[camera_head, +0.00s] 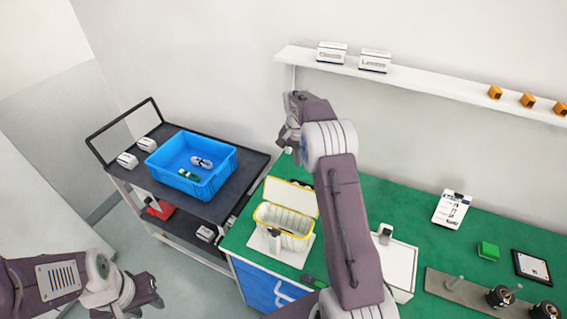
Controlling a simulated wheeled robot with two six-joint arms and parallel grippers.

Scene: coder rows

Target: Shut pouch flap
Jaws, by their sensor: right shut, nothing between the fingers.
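The pouch (284,222) is a white, lined box shape with yellow trim, standing on a white pad at the left end of the green bench. Its flap (290,196) stands raised at the back, so the top is open and the inside shows. My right gripper (286,140) is shut and empty, up in the air and beyond the raised flap in the picture. My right arm passes just right of the pouch and hides part of the bench. My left gripper (152,296) is at the lower left, away from the pouch; its finger opening is unclear.
A dark cart (230,175) at left holds a blue bin (218,181) with small items. A shelf (430,88) runs along the wall.

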